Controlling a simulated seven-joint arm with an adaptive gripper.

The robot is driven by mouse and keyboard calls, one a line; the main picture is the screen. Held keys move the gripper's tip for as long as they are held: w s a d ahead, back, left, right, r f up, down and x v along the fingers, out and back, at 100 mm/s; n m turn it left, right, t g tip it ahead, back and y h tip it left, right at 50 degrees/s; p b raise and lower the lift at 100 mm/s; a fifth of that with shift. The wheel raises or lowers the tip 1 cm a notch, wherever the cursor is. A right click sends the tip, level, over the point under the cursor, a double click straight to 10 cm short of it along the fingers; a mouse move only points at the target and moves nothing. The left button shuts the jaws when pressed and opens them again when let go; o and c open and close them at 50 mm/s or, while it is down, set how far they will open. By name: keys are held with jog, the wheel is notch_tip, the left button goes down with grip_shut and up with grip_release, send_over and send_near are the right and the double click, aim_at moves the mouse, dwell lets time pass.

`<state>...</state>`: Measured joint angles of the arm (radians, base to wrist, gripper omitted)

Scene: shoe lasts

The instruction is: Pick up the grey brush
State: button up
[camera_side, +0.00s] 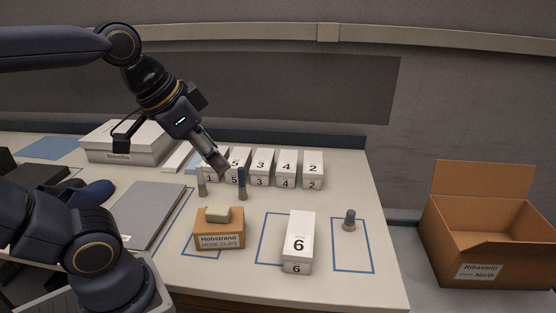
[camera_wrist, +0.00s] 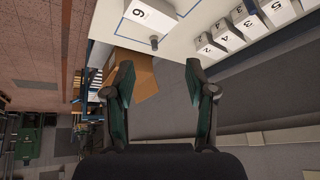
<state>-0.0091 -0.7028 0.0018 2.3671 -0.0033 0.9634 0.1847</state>
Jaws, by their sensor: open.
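Several small upright brush-like pieces stand on the table, too small to tell exactly. A grey one (camera_side: 202,185) stands left of a dark blue one (camera_side: 242,182); a short dark grey one (camera_side: 349,220) stands in a blue outline at the right. I cannot tell for sure which is the grey brush. The short one also shows in the wrist view (camera_wrist: 154,43). My gripper (camera_side: 221,167) is above the table near the left pair, apart from them. In the wrist view its two fingers (camera_wrist: 158,70) are spread with nothing between them.
White numbered boxes (camera_side: 262,168) stand in a row behind the left pair. A white 6 box (camera_side: 299,242) and a brown carton (camera_side: 219,235) with a beige block on top stand in front. An open cardboard box (camera_side: 488,265) is right of the table.

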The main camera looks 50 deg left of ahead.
jog(key=w+a+r, duration=0.3)
jog(key=w+a, duration=0.1)
jog(key=w, duration=0.2)
jog(key=w+a+f+n+g+y, duration=0.1)
jog(key=w+a, duration=0.3)
jog(key=a, duration=0.2)
jog(key=w+a+f+g, duration=0.1)
jog(key=w+a+g, duration=0.1)
jog(key=w+a, duration=0.35)
jog(key=n+g+h, duration=0.1)
jog(key=n+g, duration=0.2)
jog(key=n, duration=0.1)
send_over(199, 165)
notch_tip(199, 165, down, 14)
notch_tip(199, 165, down, 10)
jog(key=shift+d, duration=0.1)
jog(key=shift+f, duration=3.2)
jog(key=shift+c, duration=0.4)
